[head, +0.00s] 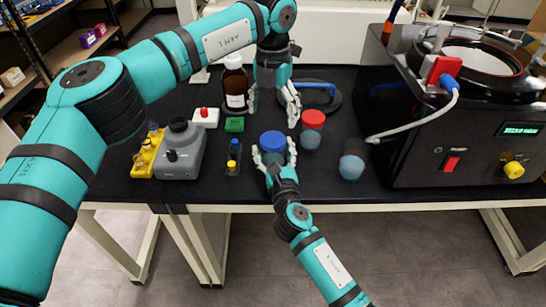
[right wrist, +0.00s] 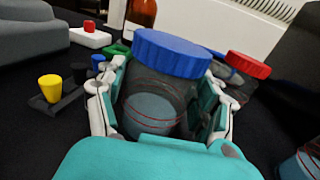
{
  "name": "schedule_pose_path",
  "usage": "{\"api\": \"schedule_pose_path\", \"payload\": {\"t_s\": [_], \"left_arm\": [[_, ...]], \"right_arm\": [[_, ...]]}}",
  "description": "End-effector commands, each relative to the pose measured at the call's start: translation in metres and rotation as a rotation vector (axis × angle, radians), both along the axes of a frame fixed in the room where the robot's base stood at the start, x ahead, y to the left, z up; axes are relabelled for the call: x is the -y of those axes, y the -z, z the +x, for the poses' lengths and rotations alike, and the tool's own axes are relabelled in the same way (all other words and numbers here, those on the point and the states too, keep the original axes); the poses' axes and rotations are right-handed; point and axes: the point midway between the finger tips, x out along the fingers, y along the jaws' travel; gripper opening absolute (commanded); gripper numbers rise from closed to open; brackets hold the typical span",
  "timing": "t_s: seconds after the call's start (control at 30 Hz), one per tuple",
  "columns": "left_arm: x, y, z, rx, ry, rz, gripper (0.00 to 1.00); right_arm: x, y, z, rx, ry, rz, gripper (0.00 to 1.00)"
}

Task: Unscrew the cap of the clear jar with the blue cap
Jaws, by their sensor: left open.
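The clear jar (right wrist: 155,105) stands upright on the black bench with its blue cap (head: 272,141) on top. The cap also shows in the right wrist view (right wrist: 172,52). My right gripper (head: 273,157) has its fingers on both sides of the jar body, below the cap, and looks shut on it. In the right wrist view its pads (right wrist: 163,100) lie against the glass; the jar's lower part is partly hidden by the gripper. My left gripper (head: 272,112) is open and empty, fingers pointing down, just behind the jar and apart from the cap.
A red-capped jar (head: 312,130) and another jar (head: 352,160) stand to the right. The freeze dryer (head: 440,145) fills the right side. A brown bottle (head: 235,85) stands behind left. A grey device (head: 180,152) and a small vial rack (head: 233,160) are to the left.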

Motion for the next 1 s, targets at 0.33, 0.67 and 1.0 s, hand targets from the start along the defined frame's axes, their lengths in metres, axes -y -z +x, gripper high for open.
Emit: {"api": "schedule_pose_path", "payload": {"t_s": [0.33, 0.67, 1.0], "left_arm": [[0.0, 0.0, 0.0, 0.0, 0.0, 0.0, 0.8], [0.0001, 0.0001, 0.0, 0.0, 0.07, 0.0, 0.8], [0.0008, 0.0006, -0.0004, 0.0, 0.808, -0.001, 0.8]], "right_arm": [[0.0002, 0.0003, -0.0003, 0.0, 0.0, 0.0, 0.21], [0.0002, 0.0004, -0.0003, -0.001, 0.0, 0.0, 0.0], [0.0002, 0.0006, -0.0003, -0.001, 0.0, 0.0, 0.0]]}}
